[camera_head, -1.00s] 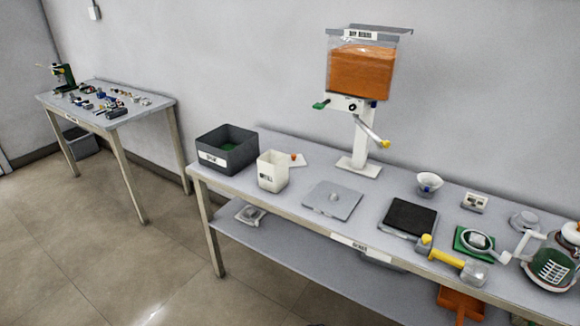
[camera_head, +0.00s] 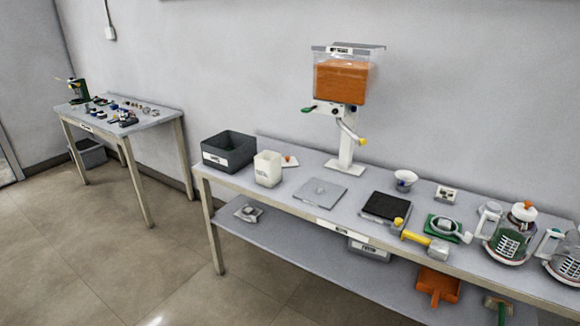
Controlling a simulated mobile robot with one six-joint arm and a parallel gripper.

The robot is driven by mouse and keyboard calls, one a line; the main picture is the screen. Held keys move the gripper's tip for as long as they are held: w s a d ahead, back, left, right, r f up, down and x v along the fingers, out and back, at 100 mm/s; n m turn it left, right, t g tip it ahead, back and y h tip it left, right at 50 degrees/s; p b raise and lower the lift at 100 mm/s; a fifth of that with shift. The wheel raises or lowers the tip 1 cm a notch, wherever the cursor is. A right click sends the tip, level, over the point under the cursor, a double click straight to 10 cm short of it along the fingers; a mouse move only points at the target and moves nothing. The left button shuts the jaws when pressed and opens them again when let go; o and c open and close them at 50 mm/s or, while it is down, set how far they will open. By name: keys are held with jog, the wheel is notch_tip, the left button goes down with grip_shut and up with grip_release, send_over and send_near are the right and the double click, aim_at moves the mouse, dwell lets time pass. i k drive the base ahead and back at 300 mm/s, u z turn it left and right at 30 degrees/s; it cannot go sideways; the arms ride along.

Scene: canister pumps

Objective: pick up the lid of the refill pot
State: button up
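The refill pot (camera_head: 268,170) is a white, square, open-topped pot with a label on its front, standing on the near bench right of a dark grey bin. A small white flat square with an orange knob (camera_head: 289,160) lies just behind and right of it, partly hidden by the pot; it looks like the pot's lid. A larger grey plate with a pale knob (camera_head: 320,191) lies flat to the right. My gripper is not in view.
The dark bin (camera_head: 228,152) stands at the bench's left end. A hopper of orange material (camera_head: 342,82) rises behind the plate. A black-topped scale (camera_head: 387,206), a yellow-handled tool (camera_head: 425,243) and glass jugs (camera_head: 511,235) stand right. A second table (camera_head: 150,118) is at left.

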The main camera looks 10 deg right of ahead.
aim_at(288, 161)
jog(key=u, duration=0.55)
jog(key=i, duration=0.7)
jog(key=u, duration=0.85)
jog(key=i, duration=2.25)
jog(key=z, duration=1.15)
jog(key=i, duration=0.75)
jog(key=z, duration=0.45)
